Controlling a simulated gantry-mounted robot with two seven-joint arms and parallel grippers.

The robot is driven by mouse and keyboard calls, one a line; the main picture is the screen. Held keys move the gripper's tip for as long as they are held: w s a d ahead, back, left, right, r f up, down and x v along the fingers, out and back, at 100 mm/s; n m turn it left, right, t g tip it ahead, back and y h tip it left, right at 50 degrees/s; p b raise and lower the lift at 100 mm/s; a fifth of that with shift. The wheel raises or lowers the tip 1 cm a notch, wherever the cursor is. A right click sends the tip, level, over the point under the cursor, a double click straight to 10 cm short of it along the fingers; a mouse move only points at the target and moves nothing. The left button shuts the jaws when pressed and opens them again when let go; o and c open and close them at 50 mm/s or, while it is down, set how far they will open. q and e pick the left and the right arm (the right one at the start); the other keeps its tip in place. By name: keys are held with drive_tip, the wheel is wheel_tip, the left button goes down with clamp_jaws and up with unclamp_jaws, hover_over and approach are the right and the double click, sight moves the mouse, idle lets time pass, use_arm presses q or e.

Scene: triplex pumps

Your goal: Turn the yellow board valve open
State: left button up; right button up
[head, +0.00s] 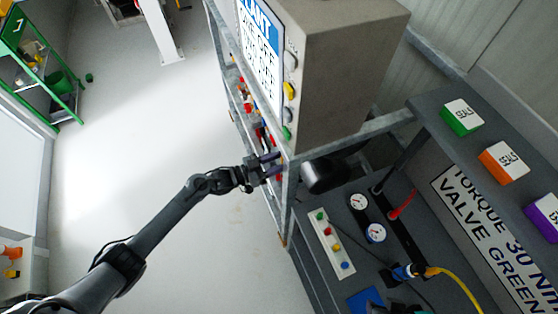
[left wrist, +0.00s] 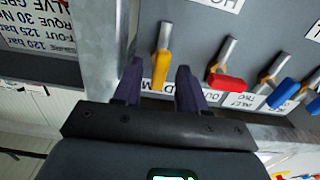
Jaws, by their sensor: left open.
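The yellow board valve (left wrist: 161,68) shows in the left wrist view as a yellow lever with a metal stem on a grey panel. The lever runs roughly up and down in that picture. My left gripper (left wrist: 158,72) is open, with one dark purple finger on each side of the yellow lever. A gap shows between the lever and each finger. In the head view my left gripper (head: 270,165) is at the rack's edge, below the big grey box. I cannot make out the yellow lever clearly there. My right gripper is not in view.
A metal post (left wrist: 102,50) stands close left of my fingers. The grey box (head: 340,70) overhangs the rack. The floor (head: 150,150) is clear.

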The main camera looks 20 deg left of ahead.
use_arm(q)
drive_tip(key=v, duration=1)
